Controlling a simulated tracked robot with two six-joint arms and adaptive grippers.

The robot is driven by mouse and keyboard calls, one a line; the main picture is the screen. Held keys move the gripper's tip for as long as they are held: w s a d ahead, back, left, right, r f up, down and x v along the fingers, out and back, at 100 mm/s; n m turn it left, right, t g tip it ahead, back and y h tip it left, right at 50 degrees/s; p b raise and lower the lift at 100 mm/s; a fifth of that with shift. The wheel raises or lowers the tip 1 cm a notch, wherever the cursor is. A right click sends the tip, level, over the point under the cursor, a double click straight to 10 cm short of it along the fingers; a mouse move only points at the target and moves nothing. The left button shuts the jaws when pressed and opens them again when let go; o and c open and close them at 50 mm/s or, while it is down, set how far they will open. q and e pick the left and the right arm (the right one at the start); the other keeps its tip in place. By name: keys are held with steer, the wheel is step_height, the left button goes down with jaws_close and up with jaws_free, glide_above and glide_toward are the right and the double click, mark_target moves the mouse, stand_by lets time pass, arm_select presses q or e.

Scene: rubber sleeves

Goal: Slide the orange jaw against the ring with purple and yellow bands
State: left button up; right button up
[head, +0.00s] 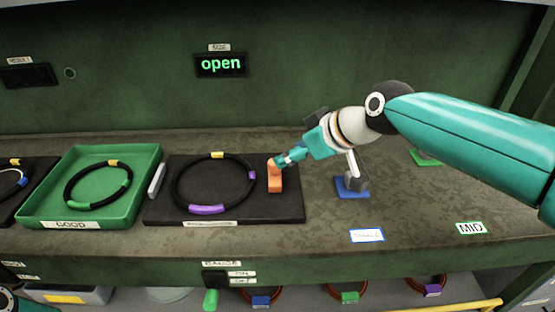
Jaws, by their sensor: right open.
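The black ring with purple and yellow bands (207,209) lies flat on a dark board (293,211). It has a wide purple band at the front, a yellow band at the back and a small purple band on its right side. The orange jaw (275,184) stands on the board just right of the ring, with a narrow gap between them. My right gripper (281,161) is at the upper right of the orange jaw, its fingertips at or very near the jaw's top; contact is unclear. It is open. My left gripper is out of view.
A green tray (37,207) labelled GOOD holds another ring (69,187) at left. A blue-based stand (352,187) is right of the board. A wall display (220,65) reads "open".

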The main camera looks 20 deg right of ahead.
mark_target(275, 172)
steer(key=x, duration=0.6)
steer(key=shift+w+f, duration=0.15)
steer(key=shift+w, duration=0.05)
jaws_close()
